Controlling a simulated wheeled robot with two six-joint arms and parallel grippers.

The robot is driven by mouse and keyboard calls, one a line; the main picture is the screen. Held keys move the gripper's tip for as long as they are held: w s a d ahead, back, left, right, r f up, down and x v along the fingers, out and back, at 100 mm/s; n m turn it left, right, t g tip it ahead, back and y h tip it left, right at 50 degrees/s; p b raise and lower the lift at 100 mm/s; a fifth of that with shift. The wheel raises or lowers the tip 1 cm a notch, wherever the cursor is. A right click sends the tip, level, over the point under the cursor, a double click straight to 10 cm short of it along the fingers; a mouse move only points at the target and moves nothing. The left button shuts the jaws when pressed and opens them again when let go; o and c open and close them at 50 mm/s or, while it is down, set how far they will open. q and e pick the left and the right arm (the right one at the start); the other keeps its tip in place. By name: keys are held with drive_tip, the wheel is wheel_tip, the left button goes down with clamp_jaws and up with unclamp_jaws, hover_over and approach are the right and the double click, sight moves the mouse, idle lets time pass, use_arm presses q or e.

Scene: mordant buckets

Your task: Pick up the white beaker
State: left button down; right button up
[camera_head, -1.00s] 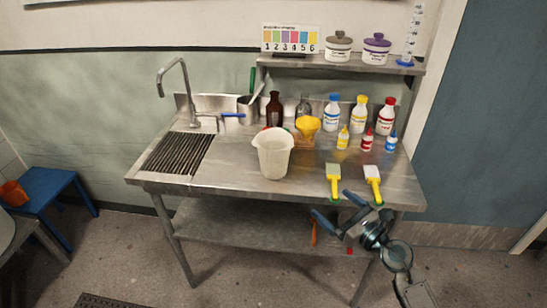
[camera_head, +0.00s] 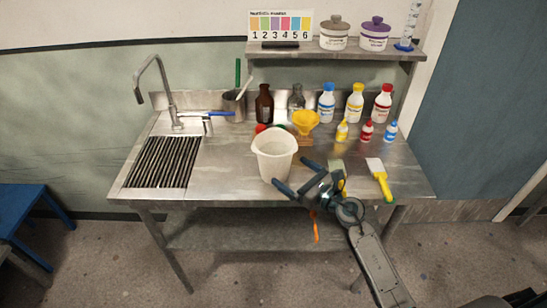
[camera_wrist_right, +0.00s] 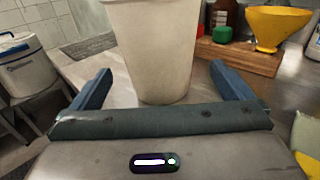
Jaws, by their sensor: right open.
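The white beaker (camera_head: 274,156) stands upright on the steel table near its front edge, in the middle of the head view. In the right wrist view the beaker (camera_wrist_right: 152,50) rises straight ahead, its top cut off by the frame. My right gripper (camera_head: 294,175) is open and empty at the beaker's front right. In the right wrist view its two fingers (camera_wrist_right: 166,88) point toward the beaker, one on each side of its lower part in the picture. I cannot tell whether the beaker is between the fingertips. My left gripper is not in view.
A yellow funnel (camera_head: 305,121) on a wooden stand is close behind the beaker. Bottles, including a brown one (camera_head: 264,103), line the back. A yellow-handled brush (camera_head: 379,180) lies at the right; another is partly hidden by my gripper. The sink's drain grid (camera_head: 161,162) is at the left.

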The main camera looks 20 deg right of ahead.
sight(286, 168)
drive_tip(key=shift+w+a, duration=0.2)
drive_tip(key=shift+w, duration=0.15)
drive_tip(key=p+x, duration=0.2)
drive_tip(key=x, duration=0.2)
drive_tip(key=shift+w+a, duration=0.5)
drive_tip(key=shift+w, duration=0.15)
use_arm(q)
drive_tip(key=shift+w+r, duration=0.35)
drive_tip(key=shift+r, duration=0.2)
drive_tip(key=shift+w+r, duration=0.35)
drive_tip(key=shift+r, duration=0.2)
use_arm(e)
drive_tip(key=shift+f, duration=0.1)
drive_tip(key=c, duration=1)
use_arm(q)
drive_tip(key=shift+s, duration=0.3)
use_arm(e)
drive_tip(key=shift+c, duration=1.2)
drive_tip(key=shift+r, duration=0.25)
